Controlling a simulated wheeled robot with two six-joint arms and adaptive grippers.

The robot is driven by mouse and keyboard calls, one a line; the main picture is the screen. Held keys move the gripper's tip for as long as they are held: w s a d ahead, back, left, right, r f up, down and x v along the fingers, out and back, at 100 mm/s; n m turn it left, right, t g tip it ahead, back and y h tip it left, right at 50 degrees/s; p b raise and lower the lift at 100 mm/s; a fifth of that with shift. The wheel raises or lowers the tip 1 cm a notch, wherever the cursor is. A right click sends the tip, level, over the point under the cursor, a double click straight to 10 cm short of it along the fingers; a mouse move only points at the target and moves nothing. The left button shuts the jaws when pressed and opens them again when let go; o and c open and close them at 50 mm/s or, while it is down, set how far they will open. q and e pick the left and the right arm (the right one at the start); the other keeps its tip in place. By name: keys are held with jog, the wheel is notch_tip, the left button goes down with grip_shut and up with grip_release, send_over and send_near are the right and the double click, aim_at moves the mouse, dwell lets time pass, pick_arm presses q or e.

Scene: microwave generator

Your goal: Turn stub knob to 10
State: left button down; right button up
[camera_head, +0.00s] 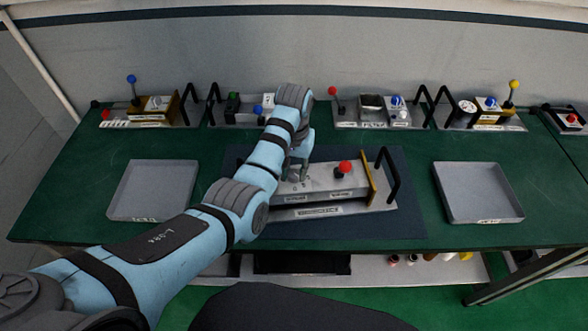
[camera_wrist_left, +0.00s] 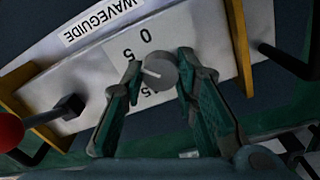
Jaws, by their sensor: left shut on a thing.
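The stub knob (camera_wrist_left: 160,72) is a small grey round knob with a white pointer line, on a pale panel (camera_wrist_left: 105,72) with printed numbers; a 0 and a 5 show above it. Its label is partly hidden, and I cannot read a 10. My left gripper (camera_wrist_left: 157,78) has its two fingers on either side of the knob, shut on it. In the head view the left gripper (camera_head: 297,170) is over the left part of the silver unit (camera_head: 330,190) and hides the knob. My right gripper is not in view.
A red-ball lever (camera_head: 345,167) stands on the same unit, with a black handle (camera_head: 389,175) at its right end. Grey trays lie left (camera_head: 152,190) and right (camera_head: 480,192). Other units line the back. The green table is clear between.

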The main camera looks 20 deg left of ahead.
pick_arm(q)
jog(key=n, duration=0.4)
jog(key=shift+n, duration=2.6)
jog(key=c, duration=1.2)
grip_release()
jog(key=shift+r, duration=0.1)
jog(key=shift+c, duration=0.2)
